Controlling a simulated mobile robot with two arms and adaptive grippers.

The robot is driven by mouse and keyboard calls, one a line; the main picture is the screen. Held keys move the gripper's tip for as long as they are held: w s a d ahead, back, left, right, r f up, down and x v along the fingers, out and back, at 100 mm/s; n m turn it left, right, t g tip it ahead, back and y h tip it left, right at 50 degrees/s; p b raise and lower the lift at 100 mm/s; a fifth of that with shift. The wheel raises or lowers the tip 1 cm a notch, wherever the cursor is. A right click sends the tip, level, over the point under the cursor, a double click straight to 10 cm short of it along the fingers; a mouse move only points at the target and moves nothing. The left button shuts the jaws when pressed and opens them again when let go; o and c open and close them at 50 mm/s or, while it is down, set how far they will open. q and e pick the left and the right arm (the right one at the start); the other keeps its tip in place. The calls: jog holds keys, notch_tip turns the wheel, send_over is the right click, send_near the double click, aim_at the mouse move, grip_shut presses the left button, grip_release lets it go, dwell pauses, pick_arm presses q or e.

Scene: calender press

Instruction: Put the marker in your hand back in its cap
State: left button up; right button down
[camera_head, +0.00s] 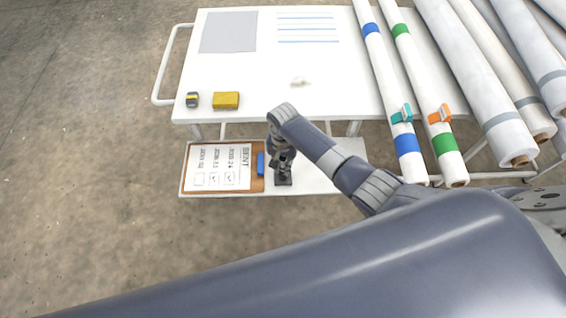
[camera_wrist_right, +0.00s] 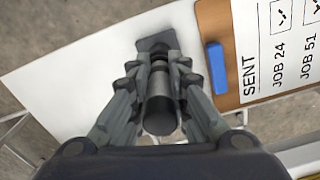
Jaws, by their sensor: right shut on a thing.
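My right gripper (camera_head: 283,165) is at the low front shelf, pointing down, just right of the clipboard. In the right wrist view its fingers (camera_wrist_right: 160,90) are shut on the sides of a dark, cylindrical marker (camera_wrist_right: 161,112). A dark square base (camera_head: 283,181) is directly below the gripper on the shelf; it also shows in the right wrist view (camera_wrist_right: 157,40). The marker's lower end is lined up over this base. The cap is not clearly visible, and I cannot tell whether the marker's tip is inside it. My left gripper is not in view.
The white table (camera_head: 330,90) above holds a yellow block (camera_head: 226,100) and a small grey item (camera_head: 192,100).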

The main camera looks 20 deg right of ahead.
jog(key=shift+f+b, duration=0.3)
jog(key=shift+f, duration=0.15)
jog(key=c, duration=1.5)
grip_release()
jog(key=shift+o, duration=0.2)
jog(key=shift+r, duration=0.15)
